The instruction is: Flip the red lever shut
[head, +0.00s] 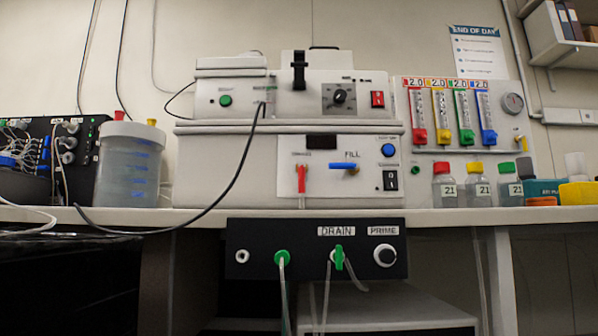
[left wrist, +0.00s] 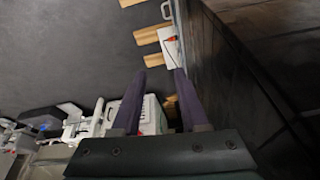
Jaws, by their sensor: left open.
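The red lever (head: 301,178) is on the white front panel of the bioreactor, left of the blue FILL lever (head: 345,168). Its red handle points down from its pivot. Neither gripper shows in the head view. My left gripper (left wrist: 160,75) shows in the left wrist view with its two dark fingers apart and nothing between them. The lever cannot be made out in the left wrist view, so I cannot tell the gripper's distance from it. My right gripper is in neither view.
A black DRAIN and PRIME panel (head: 316,248) hangs below the bench edge (head: 450,216), with tubes hanging from it. A clear vessel (head: 128,165) stands left of the bioreactor. Several capped bottles (head: 479,186) stand at right. A cable loops across the bench's left front.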

